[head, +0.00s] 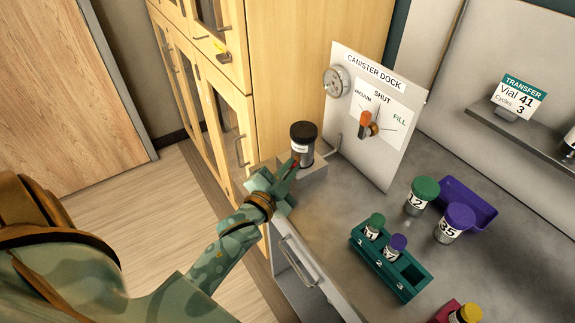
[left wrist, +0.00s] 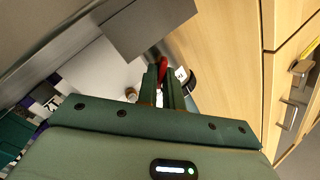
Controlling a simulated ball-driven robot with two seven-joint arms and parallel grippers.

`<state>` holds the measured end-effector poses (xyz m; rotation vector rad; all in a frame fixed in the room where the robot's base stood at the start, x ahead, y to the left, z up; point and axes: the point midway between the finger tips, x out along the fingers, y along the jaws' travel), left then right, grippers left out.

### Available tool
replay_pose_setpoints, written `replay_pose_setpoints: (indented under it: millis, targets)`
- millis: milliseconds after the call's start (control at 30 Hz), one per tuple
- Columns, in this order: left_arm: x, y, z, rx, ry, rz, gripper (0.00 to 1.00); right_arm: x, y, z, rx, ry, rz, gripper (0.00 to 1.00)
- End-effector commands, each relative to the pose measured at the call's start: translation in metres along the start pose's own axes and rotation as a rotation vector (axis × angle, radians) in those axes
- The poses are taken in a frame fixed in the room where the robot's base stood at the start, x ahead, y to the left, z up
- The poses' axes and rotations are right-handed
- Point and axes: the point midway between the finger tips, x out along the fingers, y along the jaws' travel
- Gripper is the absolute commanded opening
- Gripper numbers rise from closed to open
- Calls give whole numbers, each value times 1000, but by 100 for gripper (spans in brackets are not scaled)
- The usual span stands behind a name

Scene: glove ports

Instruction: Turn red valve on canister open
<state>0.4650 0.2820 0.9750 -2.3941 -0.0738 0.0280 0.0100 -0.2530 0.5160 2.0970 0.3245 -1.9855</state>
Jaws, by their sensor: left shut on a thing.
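The canister (head: 306,150) stands upright on a small grey block, with a black top and a white label. In the left wrist view its dark top and label (left wrist: 181,74) show just right of the fingers. My left gripper (head: 292,169) is at the near side of the canister. In the left wrist view the fingers (left wrist: 163,80) are shut on the red valve (left wrist: 163,63), which shows between their tips. In the head view the fingers mostly hide the valve, so its angle is hard to tell. My right gripper is not in view.
The canister dock panel (head: 379,165) behind has a gauge and an orange handle (head: 365,122). A green rack (head: 405,292) with vials, loose vials and a purple tray (head: 476,205) stand to the right. Wooden cabinets (head: 220,85) stand left.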

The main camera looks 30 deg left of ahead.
Motion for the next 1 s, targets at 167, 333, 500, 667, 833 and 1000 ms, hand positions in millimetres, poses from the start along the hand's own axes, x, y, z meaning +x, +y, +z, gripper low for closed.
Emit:
replay_pose_setpoints:
  millis: [167, 333, 500, 667, 833, 1000]
  targets:
    - [0, -4, -4, -160, -2, 1, 0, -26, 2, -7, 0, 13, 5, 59]
    - [0, -4, -4, -321, -3, 1, 0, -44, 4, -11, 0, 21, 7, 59]
    - [0, -5, -3, -468, -2, 1, 0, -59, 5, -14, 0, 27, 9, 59]
    - [0, -4, -1, -585, -1, 0, 0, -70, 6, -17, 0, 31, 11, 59]
    - [0, -4, 0, -675, -2, 0, 0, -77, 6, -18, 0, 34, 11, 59]
    - [0, -4, 1, -731, -1, 0, 0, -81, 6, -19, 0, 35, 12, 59]
